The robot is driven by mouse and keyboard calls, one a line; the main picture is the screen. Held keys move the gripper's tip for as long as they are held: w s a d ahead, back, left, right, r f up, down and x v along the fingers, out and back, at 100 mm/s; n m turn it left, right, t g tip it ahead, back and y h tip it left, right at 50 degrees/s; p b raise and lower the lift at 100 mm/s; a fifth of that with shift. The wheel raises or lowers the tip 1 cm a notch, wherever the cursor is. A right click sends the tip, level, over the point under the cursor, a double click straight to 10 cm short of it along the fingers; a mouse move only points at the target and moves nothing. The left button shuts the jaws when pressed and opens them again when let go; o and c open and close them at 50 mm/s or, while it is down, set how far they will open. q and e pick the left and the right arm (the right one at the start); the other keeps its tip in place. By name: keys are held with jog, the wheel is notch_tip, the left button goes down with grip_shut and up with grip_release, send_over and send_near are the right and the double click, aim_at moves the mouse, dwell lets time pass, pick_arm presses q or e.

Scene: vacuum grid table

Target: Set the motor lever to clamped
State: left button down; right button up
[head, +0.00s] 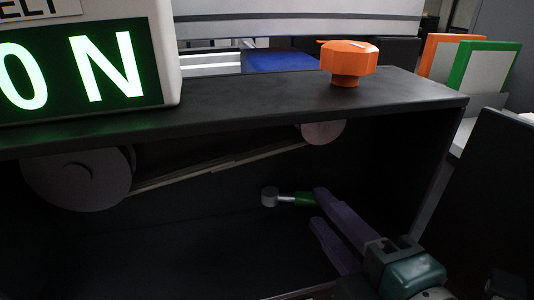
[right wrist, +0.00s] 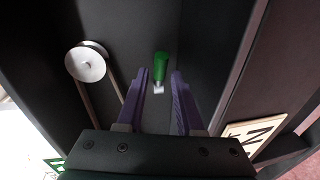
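The motor lever has a green grip (head: 305,199) on a short light shaft, and a round grey hub (head: 269,197) inside the dark open housing. It points right from the hub, roughly level. My right gripper (head: 318,206) has purple fingers and is open, with its upper fingertip beside the grip's right end. In the right wrist view the green grip (right wrist: 160,67) shows in the gap at the fingertips (right wrist: 159,79), with dark space on both sides. I cannot tell whether a finger touches it. My left gripper is not in view.
The housing's top panel (head: 240,106) overhangs the lever and carries an orange knob (head: 347,63). Inside are a large pulley (head: 77,180), a small pulley (head: 323,132) and a belt (head: 215,165). A lit green ON sign (head: 80,67) stands at upper left. Space below the lever is clear.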

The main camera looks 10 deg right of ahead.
aim_at(313, 203)
jog(key=shift+w+a+f, duration=0.1)
jog(key=shift+w+f, duration=0.15)
jog(key=shift+w, duration=0.9)
jog(key=shift+w+a+f, duration=0.1)
jog(key=shift+w+f, duration=0.1)
jog(key=shift+w, duration=0.95)
jog(key=shift+c, duration=0.3)
grip_shut()
